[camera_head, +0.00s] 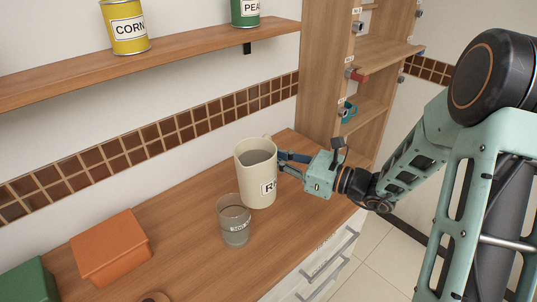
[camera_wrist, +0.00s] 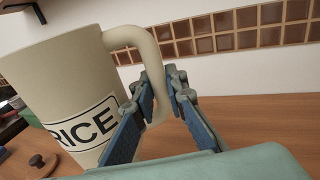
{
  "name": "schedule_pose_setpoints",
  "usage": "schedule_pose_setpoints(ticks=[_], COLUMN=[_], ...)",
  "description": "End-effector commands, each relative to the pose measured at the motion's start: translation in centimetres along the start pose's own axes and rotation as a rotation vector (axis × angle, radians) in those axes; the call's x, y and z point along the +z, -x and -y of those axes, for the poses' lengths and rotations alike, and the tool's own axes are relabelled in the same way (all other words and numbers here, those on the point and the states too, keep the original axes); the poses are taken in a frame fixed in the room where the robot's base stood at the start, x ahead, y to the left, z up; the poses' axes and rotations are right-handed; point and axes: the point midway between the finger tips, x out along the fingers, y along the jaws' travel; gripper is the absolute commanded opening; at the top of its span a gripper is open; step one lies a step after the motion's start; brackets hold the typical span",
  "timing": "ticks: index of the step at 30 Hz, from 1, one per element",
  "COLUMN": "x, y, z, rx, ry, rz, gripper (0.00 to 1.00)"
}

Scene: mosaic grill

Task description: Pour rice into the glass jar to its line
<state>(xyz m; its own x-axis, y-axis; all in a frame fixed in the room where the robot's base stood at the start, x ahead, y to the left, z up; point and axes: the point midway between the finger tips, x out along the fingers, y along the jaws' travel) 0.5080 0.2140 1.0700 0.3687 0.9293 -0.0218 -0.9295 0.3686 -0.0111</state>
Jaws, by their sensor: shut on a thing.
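The cream jug with a RICE label (camera_head: 257,178) stands nearly upright behind and right of the glass jar. My gripper (camera_head: 286,161) is shut on the jug's handle. In the wrist view the jug (camera_wrist: 62,85) fills the left side, and its handle passes between my blue-padded fingers (camera_wrist: 160,98). I cannot tell whether the jug's base touches the counter. The glass jar (camera_head: 233,212) is clear, with a small label on its front, and stands on the counter apart from the jug. The jar's fill line and the rice level in the jug are not clear.
The wooden counter (camera_head: 186,216) is clear around the jar. An orange box (camera_head: 110,247) and a green box (camera_head: 28,284) sit at the left. A shelf (camera_head: 165,60) with cans hangs above. A tall wooden shelf unit (camera_head: 326,60) stands behind my gripper.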

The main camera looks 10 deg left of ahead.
Motion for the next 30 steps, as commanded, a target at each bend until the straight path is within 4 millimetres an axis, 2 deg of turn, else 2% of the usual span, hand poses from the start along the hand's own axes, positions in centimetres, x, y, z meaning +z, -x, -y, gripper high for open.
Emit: schedule_pose_setpoints(ticks=[1,10,12,22,30], x=[0.7,1.6,0.5,-1.6,-1.7], y=[0.1,0.7,0.8,1.2,1.2], z=[0.1,0.7,0.7,1.1,1.1], rx=[0.000,-0.001,-0.001,-0.002,-0.001], ry=[0.011,0.088,0.102,0.170,0.176], rz=[-0.007,-0.095,-0.113,-0.192,-0.197], gripper=[0.00,0.00,0.00,0.00,0.00])
